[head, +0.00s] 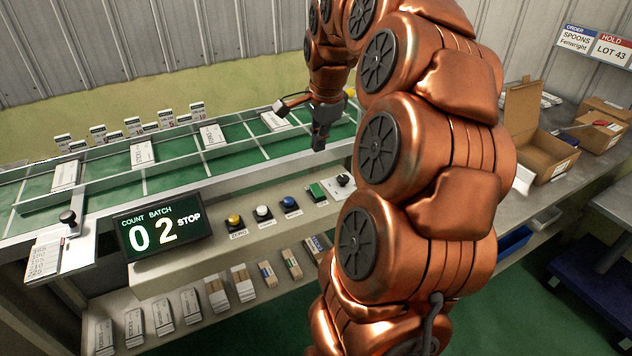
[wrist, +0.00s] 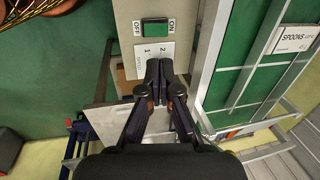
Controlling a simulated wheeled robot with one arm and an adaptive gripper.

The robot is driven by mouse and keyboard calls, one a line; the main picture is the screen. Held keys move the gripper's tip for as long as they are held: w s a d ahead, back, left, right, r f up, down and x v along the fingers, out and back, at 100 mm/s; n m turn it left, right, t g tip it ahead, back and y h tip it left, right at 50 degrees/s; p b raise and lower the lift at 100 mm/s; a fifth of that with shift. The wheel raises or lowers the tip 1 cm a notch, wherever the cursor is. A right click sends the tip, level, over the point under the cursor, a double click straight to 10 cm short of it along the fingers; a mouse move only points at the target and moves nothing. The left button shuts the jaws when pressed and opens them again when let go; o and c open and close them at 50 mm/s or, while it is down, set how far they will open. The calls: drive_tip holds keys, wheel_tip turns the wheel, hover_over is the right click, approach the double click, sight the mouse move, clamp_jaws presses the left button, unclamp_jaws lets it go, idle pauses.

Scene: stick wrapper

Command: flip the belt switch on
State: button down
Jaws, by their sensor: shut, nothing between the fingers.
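The belt switch (wrist: 155,32) is a green rocker on a grey panel, with OFF printed to its left and ON to its right in the wrist view. It also shows in the head view as a green square (head: 317,192) on the front panel. I cannot tell which side is pressed. My gripper (wrist: 158,72) is shut and empty, its fingertips below the switch in the wrist view, over the plate marked 1 and 2. In the head view my gripper (head: 320,138) is above the panel, by the belt's front rail, apart from the switch.
A small black-knobbed control (head: 343,180) sits right of the switch. Yellow, white and blue buttons (head: 263,213) line the panel to its left. The display (head: 162,228) reads count 0, batch 2, STOP. The green belt (head: 180,155) carries several white packets behind.

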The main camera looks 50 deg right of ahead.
drive_tip(key=shift+d, duration=0.55)
drive_tip(key=shift+f, duration=0.1)
drive_tip(key=p, duration=0.4)
approach(315, 186)
drive_tip(key=x, duration=0.7)
drive_tip(key=shift+f, duration=0.1)
